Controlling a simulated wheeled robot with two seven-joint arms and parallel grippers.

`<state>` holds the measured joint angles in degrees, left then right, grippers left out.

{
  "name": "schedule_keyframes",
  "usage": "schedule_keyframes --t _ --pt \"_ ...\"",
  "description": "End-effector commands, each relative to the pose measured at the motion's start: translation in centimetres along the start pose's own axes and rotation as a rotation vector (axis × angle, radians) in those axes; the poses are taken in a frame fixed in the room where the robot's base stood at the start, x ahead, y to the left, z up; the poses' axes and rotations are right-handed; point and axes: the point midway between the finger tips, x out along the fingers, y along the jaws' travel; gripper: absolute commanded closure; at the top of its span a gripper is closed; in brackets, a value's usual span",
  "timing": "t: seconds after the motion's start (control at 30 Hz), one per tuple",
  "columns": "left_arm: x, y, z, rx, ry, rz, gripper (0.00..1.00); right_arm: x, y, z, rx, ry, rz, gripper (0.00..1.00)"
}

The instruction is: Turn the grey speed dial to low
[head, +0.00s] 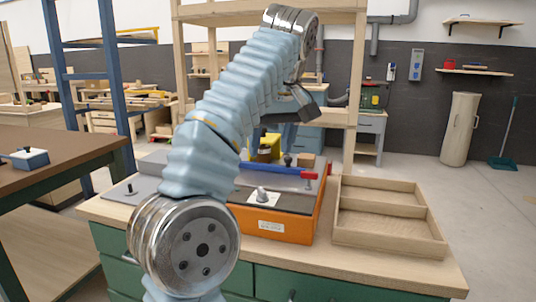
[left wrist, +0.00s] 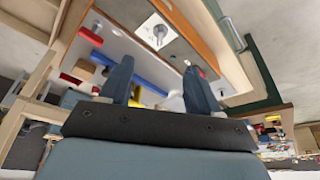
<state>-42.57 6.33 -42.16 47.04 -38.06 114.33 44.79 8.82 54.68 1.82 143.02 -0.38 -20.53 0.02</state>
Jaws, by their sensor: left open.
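The grey speed dial (head: 262,194) sits on a pale square plate on the front of an orange machine (head: 290,226). It also shows in the left wrist view (left wrist: 159,33), near the top and beyond my fingertips. My left gripper (left wrist: 158,76) is open, with its two dark fingers spread and nothing between them. In the head view my left gripper (head: 294,106) is partly seen above and behind the machine, apart from the dial. The dial's markings are too small to read. My right gripper is not in view.
The machine stands on a wooden-topped green cabinet (head: 370,270). A blue bar with a red end (head: 309,175) lies across its top. An empty two-part wooden tray (head: 388,240) lies to the right. Wooden shelf posts (head: 354,100) rise behind. My left arm covers part of the machine's left side.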

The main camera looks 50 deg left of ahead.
Motion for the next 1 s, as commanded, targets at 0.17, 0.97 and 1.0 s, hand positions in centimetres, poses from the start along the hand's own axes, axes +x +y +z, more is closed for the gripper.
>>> schedule_keyframes --t 0.17,0.97,1.0 --pt "4.8 -2.9 -1.8 0.321 -0.165 0.142 0.38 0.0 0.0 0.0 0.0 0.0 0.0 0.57" --pt "4.9 -10.0 -2.9 1.261 0.366 0.818 0.38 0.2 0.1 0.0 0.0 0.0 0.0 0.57" --pt "5.4 -9.6 -2.8 1.26 0.365 0.817 0.38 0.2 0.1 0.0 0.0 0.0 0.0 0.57"
